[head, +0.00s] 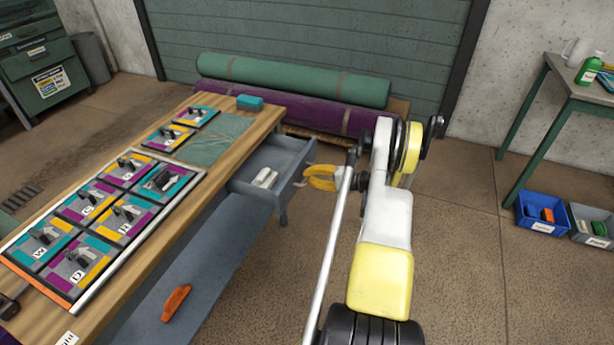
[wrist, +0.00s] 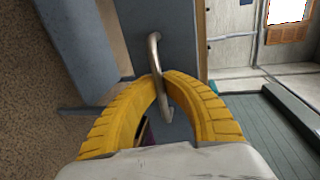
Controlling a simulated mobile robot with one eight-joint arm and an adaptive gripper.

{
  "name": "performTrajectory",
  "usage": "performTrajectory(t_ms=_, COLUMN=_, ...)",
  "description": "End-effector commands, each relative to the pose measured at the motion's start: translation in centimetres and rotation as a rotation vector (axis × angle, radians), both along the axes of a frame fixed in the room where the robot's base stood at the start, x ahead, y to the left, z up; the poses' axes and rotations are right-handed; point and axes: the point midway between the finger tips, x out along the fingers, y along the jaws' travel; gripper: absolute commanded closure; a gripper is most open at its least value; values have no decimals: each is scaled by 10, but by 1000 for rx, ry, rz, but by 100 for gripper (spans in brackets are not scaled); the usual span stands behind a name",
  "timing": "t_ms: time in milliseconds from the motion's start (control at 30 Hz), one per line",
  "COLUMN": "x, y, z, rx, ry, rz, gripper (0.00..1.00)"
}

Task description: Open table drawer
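The table drawer (head: 299,163) is grey and stands pulled out from the long wooden workbench (head: 217,165), with its inside showing. White rolls (head: 264,178) lie in it. In the wrist view the drawer front (wrist: 178,30) carries a curved metal handle (wrist: 154,52). My gripper (head: 308,178) has yellow ribbed fingers and is at the drawer's front. In the wrist view my gripper (wrist: 161,78) has its fingertips closed around the handle, which passes between them. The handle is too small to make out well in the head view.
Rolled rugs, one green (head: 290,82) and one purple (head: 285,108), lie behind the bench. An orange-handled tool (head: 176,302) lies on the lower shelf. A side table (head: 575,92) and a blue bin (head: 541,214) stand at right. Floor between is clear.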

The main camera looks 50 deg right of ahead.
Motion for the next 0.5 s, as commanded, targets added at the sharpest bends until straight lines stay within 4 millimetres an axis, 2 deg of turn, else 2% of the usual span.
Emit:
performTrajectory(t_ms=67, x=0, y=-1, z=1, rx=0, ry=-1, rz=-2, gripper=100)
performTrajectory(t_ms=100, x=0, y=-1, z=1, rx=0, ry=-2, rz=-2, gripper=87)
performTrajectory(t_ms=167, x=0, y=-1, z=1, rx=0, ry=-1, rz=-2, gripper=68)
performTrajectory(t_ms=500, x=-2, y=-1, z=1, rx=0, ry=-1, rz=-2, gripper=68)
